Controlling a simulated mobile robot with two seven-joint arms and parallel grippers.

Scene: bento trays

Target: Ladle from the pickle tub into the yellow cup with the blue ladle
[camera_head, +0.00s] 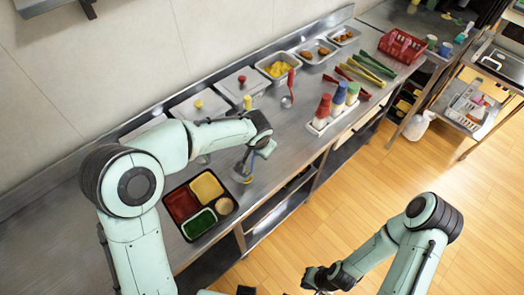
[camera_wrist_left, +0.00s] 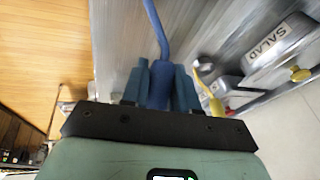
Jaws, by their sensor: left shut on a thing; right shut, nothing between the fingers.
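My left gripper (camera_head: 262,146) is shut on the handle of the blue ladle (camera_head: 247,168), which hangs over the counter just right of the bento tray. The blue handle (camera_wrist_left: 157,35) also shows between the fingers of my left gripper (camera_wrist_left: 162,82) in the left wrist view. What the ladle's bowl holds is too small to tell. The yellow cup (camera_head: 206,187) sits in the upper right of the black bento tray (camera_head: 190,235). I cannot tell which tub is the pickle tub; my left arm covers part of the tub row. My right gripper (camera_head: 316,280) is shut and empty over the floor.
A lidded tub with a yellow knob (camera_wrist_left: 300,74) is labelled SALAD. A red-handled ladle (camera_head: 291,82) lies beside an open tray of yellow food (camera_head: 264,65). Squeeze bottles (camera_head: 339,97) stand near the counter's front edge. The tray holds red, green and tan portions too.

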